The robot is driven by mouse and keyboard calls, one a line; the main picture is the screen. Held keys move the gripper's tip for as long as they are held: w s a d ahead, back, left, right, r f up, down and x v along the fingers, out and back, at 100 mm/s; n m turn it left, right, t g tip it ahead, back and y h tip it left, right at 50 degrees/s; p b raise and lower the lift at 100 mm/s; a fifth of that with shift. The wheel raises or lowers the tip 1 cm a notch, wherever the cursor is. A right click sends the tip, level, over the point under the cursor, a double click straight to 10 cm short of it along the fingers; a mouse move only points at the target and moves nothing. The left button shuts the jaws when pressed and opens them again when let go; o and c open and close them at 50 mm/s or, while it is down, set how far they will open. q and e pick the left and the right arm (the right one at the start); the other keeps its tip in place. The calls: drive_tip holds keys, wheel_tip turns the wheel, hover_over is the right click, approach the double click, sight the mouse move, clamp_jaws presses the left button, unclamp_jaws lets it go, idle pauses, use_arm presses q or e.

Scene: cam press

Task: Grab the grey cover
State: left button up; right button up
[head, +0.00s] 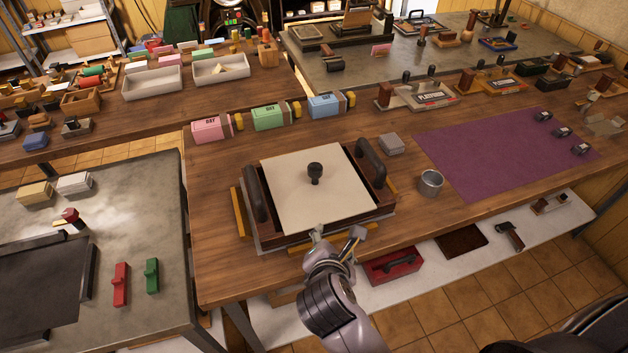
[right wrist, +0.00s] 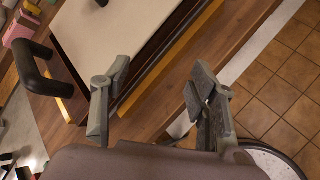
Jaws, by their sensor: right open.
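A pale grey-cream flat cover (head: 338,197) with a black knob (head: 314,172) on top lies on a dark wooden press frame (head: 262,228) on the brown table. Black curved handles stand at the frame's left and right sides. My right gripper (head: 337,236) is open and empty at the front edge of the frame, short of the knob. My left gripper is not in view.
A small grey block (head: 391,144) and a metal cup (head: 431,182) stand right of the press, beside a purple mat (head: 490,150). Pink, green and blue boxes stand behind. A red tray (head: 392,266) sits on the lower shelf.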

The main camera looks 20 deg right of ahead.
drive_tip(key=w+a+r+n+t+h, duration=0.1)
drive_tip(key=w+a+r+n+t, duration=0.25)
drive_tip(key=r+n, duration=0.45)
drive_tip(key=p, duration=0.1)
approach(314, 173)
drive_tip(key=shift+g, duration=0.35)
drive_tip(key=x, duration=0.6)
drive_tip(key=shift+d, duration=0.3)
drive_tip(key=x, duration=0.1)
drive_tip(key=p+x, duration=0.1)
drive_tip(key=x, duration=0.2)
drive_tip(key=shift+w+a, duration=0.15)
drive_tip(key=shift+w, duration=0.4)
drive_tip(key=shift+w+f, duration=0.2)
drive_tip(key=shift+w, duration=0.2)
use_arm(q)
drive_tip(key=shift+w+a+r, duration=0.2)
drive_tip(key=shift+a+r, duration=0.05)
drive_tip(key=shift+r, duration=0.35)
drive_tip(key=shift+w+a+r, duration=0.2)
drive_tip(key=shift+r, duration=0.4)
use_arm(e)
drive_tip(key=shift+s+h, duration=0.1)
drive_tip(key=shift+h, duration=0.2)
drive_tip(key=shift+c, duration=0.6)
clamp_jaws()
